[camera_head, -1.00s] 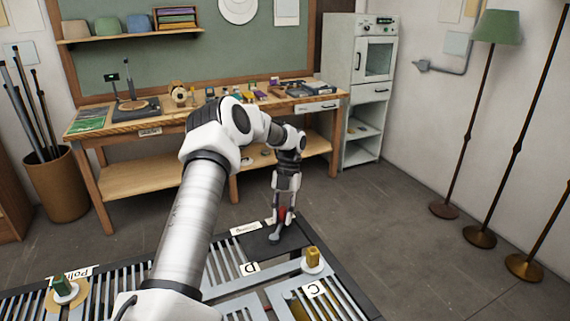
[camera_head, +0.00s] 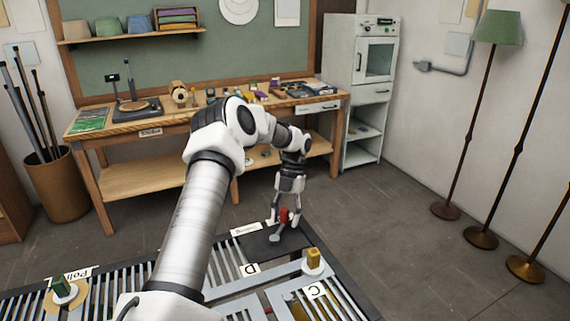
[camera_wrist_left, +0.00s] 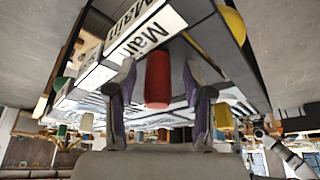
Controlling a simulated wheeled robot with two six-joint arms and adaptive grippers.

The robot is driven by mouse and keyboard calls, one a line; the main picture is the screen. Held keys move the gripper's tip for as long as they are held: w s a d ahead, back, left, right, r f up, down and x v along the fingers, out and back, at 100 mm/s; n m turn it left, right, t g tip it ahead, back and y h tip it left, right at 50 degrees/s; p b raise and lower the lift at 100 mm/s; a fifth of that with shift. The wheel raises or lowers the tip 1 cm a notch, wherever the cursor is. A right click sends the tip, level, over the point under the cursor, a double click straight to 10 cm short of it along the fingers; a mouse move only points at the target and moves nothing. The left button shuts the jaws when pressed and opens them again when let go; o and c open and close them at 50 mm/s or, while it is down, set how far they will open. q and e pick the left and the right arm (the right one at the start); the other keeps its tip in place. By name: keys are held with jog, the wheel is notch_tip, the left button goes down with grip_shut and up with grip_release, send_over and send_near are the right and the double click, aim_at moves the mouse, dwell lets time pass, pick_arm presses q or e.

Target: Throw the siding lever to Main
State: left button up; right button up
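The siding lever has a red handle (camera_head: 284,215), which rises from the dark panel (camera_head: 290,240) at the far edge of the slatted table. My left gripper (camera_head: 285,219) points down over it, one finger on each side. In the left wrist view the red handle (camera_wrist_left: 158,80) stands between the spread fingers (camera_wrist_left: 158,103), with a gap at each side. The gripper is open. A white plate reading "Main" (camera_wrist_left: 147,38) is close to the handle in that view. Which end the lever leans to I cannot tell. A white arm, probably my right, shows small at the right edge there; its gripper is unclear.
Slatted tracks with plates "D" (camera_head: 249,270) and "C" (camera_head: 316,290) lie before the panel. A workbench (camera_head: 150,125) is behind; floor lamps (camera_head: 480,238) stand right.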

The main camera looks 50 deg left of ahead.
pick_arm(q)
jog(key=shift+r, duration=0.1)
notch_tip(320, 180, up, 10)
jog(key=shift+f, duration=0.1)
dwell(0.3)
